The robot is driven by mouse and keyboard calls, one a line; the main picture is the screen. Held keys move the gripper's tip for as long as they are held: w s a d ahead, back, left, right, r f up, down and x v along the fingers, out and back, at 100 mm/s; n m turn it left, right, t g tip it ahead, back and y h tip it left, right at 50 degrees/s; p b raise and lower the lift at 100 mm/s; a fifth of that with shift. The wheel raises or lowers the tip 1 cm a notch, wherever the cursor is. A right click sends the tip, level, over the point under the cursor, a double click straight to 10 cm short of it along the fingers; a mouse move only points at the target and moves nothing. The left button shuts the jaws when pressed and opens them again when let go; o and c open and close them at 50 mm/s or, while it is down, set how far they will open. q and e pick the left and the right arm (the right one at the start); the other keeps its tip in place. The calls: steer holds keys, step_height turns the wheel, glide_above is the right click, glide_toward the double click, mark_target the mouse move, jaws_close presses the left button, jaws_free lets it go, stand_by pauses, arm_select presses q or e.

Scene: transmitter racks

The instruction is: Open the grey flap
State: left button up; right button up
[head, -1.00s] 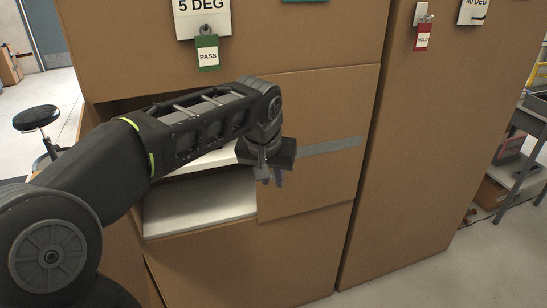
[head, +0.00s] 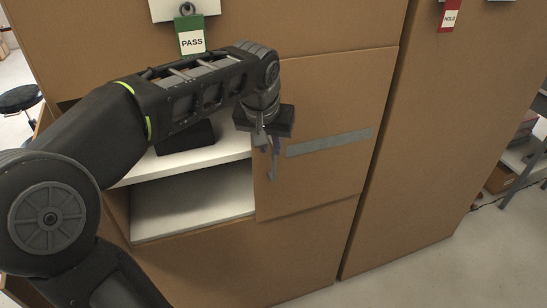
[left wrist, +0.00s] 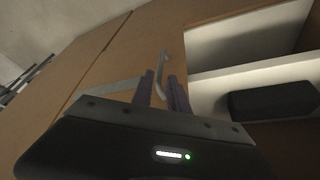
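A brown door panel (head: 325,175) with a grey strip (head: 330,142) across it covers the right part of the cabinet opening. No wholly grey flap shows. A slim grey handle (head: 272,172) stands near the panel's left edge; it also shows in the left wrist view (left wrist: 163,66). My left gripper (head: 268,145) is in front of that edge, at the handle's upper part. In the left wrist view its purple fingers (left wrist: 161,90) are apart, with the handle appearing between them. Whether they touch it cannot be told. My right gripper is not in view.
Left of the panel, the cabinet is open, with a white shelf (head: 190,212) and a dark box (head: 186,138) above it. A green PASS tag (head: 191,37) hangs above. Another brown cabinet (head: 440,150) stands to the right. A black stool (head: 18,100) is at far left.

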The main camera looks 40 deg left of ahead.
mark_target(273, 157)
arm_select(q)
steer(key=x, duration=0.8)
steer(key=shift+c, duration=0.2)
jaws_close()
steer(key=shift+r, duration=0.1)
stand_by(1.2)
